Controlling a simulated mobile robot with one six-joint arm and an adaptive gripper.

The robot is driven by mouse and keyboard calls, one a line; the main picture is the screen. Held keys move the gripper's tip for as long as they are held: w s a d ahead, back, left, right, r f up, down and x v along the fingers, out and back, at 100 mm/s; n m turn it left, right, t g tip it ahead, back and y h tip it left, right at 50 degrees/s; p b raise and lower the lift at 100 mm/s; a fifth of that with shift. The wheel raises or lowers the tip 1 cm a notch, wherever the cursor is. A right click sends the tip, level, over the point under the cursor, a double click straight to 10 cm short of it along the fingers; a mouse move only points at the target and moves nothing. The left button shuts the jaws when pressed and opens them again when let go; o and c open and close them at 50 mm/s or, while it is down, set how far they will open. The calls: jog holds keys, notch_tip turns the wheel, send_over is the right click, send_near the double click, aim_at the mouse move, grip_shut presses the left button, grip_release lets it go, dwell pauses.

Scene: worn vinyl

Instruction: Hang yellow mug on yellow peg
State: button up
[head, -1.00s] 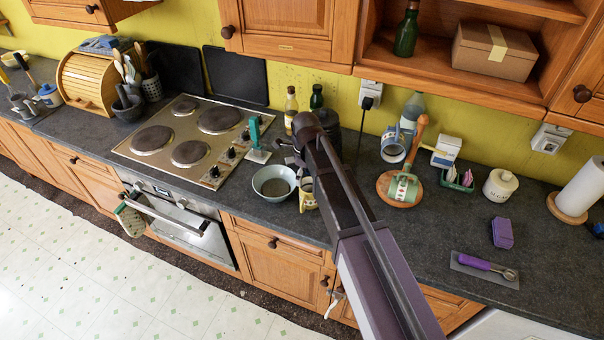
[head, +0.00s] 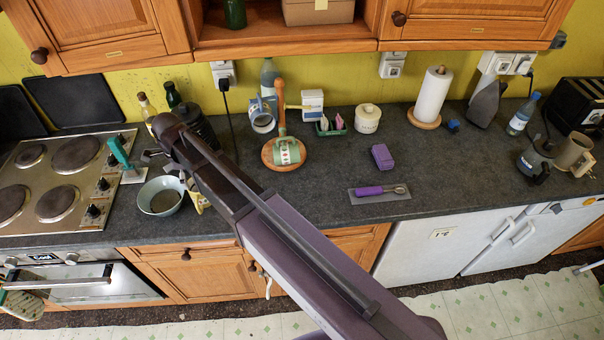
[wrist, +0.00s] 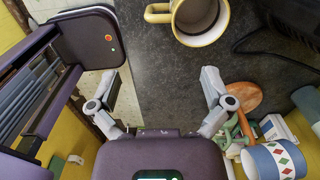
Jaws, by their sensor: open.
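The yellow mug (head: 198,204) stands on the counter, mostly hidden by my arm in the head view. In the wrist view the mug (wrist: 200,18) shows from above, with yellow rim and handle, cut off by the top edge. My gripper (head: 163,160) is open and empty; in the wrist view its fingers (wrist: 160,80) are spread, with the mug beyond them, untouched. The mug tree (head: 281,120) has a round wooden base and post. A small yellow peg (head: 297,106) appears to point right from the post.
A grey-green bowl (head: 161,195) stands left of the mug. Bottles (head: 147,107) and a dark canister (head: 197,125) stand behind my gripper. The hob (head: 60,180) is at left. A purple-handled tool (head: 380,190) lies at right; the counter between is clear.

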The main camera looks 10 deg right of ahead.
jog(key=s+d+n, duration=0.2)
jog(key=d+n, duration=0.4)
jog(key=d, duration=0.6)
jog(key=s+d+n, duration=0.3)
jog(key=d+n, duration=0.3)
jog(key=d, duration=0.7)
jog(key=s+d+n, duration=0.3)
jog(key=d+n, duration=0.3)
jog(key=d, duration=0.7)
jog(key=shift+s+n, duration=0.25)
jog(key=shift+n, duration=0.15)
notch_tip(320, 180, down, 8)
jog(key=b, duration=0.8)
jog(key=shift+r, duration=0.15)
jog(key=c, duration=0.5)
jog(key=shift+c, duration=0.5)
